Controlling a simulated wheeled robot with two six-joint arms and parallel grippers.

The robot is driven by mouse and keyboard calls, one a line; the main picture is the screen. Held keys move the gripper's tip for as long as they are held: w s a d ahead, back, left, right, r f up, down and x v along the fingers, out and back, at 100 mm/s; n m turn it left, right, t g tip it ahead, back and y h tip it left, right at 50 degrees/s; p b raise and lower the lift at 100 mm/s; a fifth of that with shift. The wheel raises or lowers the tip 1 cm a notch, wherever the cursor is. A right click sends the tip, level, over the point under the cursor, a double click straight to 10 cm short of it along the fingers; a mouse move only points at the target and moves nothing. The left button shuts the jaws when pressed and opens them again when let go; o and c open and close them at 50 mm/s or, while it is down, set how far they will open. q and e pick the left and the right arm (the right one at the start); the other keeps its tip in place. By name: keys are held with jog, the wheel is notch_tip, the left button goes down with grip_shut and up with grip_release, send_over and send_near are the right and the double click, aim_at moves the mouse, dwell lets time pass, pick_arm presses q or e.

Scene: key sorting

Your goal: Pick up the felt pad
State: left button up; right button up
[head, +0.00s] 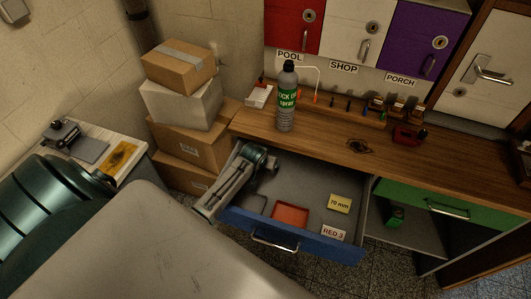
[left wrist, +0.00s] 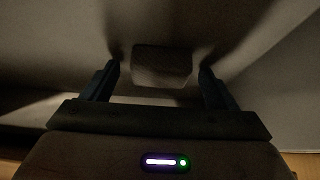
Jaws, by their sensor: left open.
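The blue-fronted drawer (head: 290,238) stands pulled out under the wooden counter. My left gripper (head: 270,166) reaches down into its back left part. In the left wrist view, a small dark grey, rounded, ribbed-looking block (left wrist: 162,62), which may be the felt pad, lies between the two spread fingers of my left gripper (left wrist: 160,75). The fingers are open, with a gap on each side of it. I cannot pick this block out in the head view, where my gripper and arm cover that corner. My right gripper is not in view.
The drawer also holds a red-orange square (head: 291,214), a yellow "10 mm" label (head: 340,203) and a white "RED 3" label (head: 333,233). Stacked boxes (head: 182,105) stand left of the drawer.

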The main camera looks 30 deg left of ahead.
pick_arm(q)
jog(key=shift+w+f, duration=0.1)
jog(key=shift+f, duration=0.05)
jog(key=c, duration=1.1)
jog(key=shift+o, duration=0.2)
jog(key=shift+r, duration=0.25)
jog(key=shift+r+b, duration=0.4)
jog(key=shift+r, duration=0.3)
jog(key=shift+b+v, duration=0.45)
jog(key=shift+v, duration=0.5)
jog(key=s+d+b, duration=0.1)
jog(key=s+d, duration=0.1)
jog(key=s, duration=0.2)
jog(key=s+d+r+b, duration=0.1)
jog(key=s, duration=0.4)
jog(key=s+d+b, duration=0.1)
jog(key=s+d, duration=0.1)
jog(key=s, duration=0.3)
jog(key=shift+d+r, duration=0.35)
